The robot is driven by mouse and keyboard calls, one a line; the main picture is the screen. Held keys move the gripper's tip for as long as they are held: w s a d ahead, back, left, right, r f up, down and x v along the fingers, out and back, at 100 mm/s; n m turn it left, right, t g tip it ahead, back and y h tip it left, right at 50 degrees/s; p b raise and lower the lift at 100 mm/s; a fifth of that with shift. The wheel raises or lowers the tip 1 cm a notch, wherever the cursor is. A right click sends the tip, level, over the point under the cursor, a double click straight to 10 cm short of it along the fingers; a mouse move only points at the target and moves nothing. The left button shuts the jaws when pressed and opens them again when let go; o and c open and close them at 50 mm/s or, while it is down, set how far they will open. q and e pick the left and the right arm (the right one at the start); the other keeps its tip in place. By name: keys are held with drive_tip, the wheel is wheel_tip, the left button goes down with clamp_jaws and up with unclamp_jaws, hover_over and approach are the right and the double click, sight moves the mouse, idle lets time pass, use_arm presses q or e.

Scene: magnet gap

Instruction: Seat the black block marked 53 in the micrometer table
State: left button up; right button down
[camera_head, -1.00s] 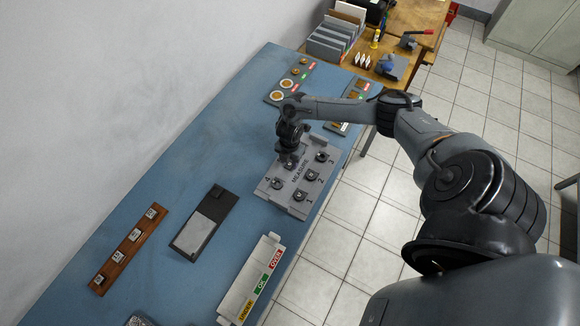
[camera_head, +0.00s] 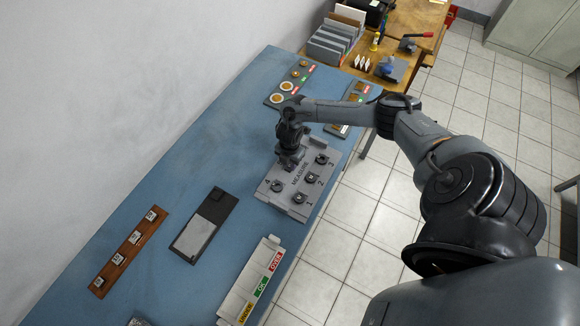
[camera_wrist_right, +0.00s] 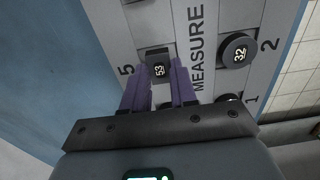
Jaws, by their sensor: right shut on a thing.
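The black block marked 53 (camera_wrist_right: 158,71) is between the two purple fingers of my right gripper (camera_wrist_right: 160,86), which is shut on it. It is beside the label 5 on the grey micrometer table (camera_wrist_right: 185,14), which is lettered MEASURE. I cannot tell whether the block rests fully in its place. In the head view my right gripper (camera_head: 289,163) is low over the upper left part of the table (camera_head: 288,207), and it hides the block. Dark round pieces stand at labels 1, 2, 3 and 4. The one at 2 (camera_wrist_right: 238,50) reads 32. My left gripper is not in view.
A white tray (camera_head: 232,296) marked UNDER, OK and OVER lies below the table. A black and grey plate (camera_head: 203,232) and a brown strip with small tags (camera_head: 128,245) lie to the left. Boards with round pieces (camera_head: 290,86) are at the back. Blue bench between them is clear.

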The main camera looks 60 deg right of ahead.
drive_tip(key=shift+r+p, duration=1.9)
drive_tip(key=shift+r, duration=0.4)
